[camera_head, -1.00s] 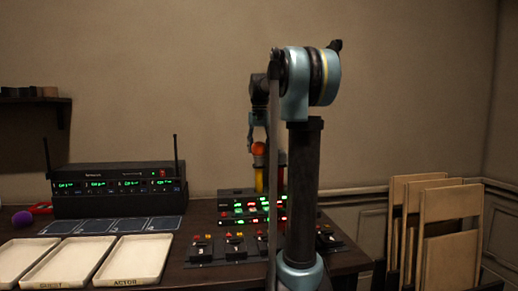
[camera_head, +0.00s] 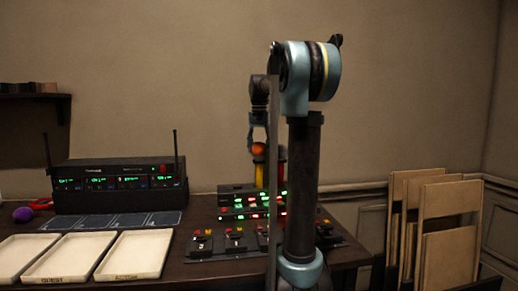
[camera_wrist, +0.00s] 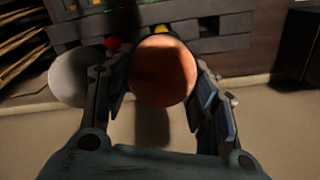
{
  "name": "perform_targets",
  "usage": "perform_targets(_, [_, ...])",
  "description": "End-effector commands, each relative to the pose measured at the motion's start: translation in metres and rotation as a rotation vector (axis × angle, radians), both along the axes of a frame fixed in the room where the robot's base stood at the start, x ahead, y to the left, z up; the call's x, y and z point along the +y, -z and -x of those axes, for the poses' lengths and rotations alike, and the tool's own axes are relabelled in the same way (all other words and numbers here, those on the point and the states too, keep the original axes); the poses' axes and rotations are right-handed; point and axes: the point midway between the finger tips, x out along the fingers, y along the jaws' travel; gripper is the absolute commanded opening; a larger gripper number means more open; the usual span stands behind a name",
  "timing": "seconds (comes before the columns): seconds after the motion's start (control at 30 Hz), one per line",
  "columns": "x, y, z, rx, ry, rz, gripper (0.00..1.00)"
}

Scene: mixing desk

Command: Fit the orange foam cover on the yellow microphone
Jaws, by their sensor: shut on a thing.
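The orange foam cover (camera_head: 258,149) is a round ball held between the fingers of my gripper (camera_head: 257,147), which is shut on it. In the wrist view the cover (camera_wrist: 163,72) fills the gap between both fingers (camera_wrist: 160,95). The yellow microphone (camera_head: 259,176) stands upright on the desk, directly below the cover in the head view. The cover's underside looks in line with the microphone's top; I cannot tell whether it is touching or seated around it.
A red microphone (camera_head: 281,170) stands close to the right, partly behind my arm. A whitish ball (camera_wrist: 70,78) is left of the fingers. The lit mixer (camera_head: 235,200), receiver (camera_head: 115,186) and trays (camera_head: 137,256) lie around. Folded chairs (camera_head: 448,225) lean at right.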

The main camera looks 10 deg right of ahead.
Motion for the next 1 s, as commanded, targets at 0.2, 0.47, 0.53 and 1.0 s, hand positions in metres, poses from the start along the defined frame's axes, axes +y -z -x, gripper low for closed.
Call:
perform_targets(0.2, [0.0, 0.004, 0.0, 0.0, 0.0, 0.0, 0.43])
perform_targets(0.47, [0.0, 0.009, 0.0, 0.0, 0.0, 0.0, 0.43])
perform_targets(0.53, [0.0, 0.01, 0.0, 0.0, 0.0, 0.0, 0.43])
perform_targets(1.0, [0.0, 0.011, 0.0, 0.0, 0.0, 0.0, 0.43])
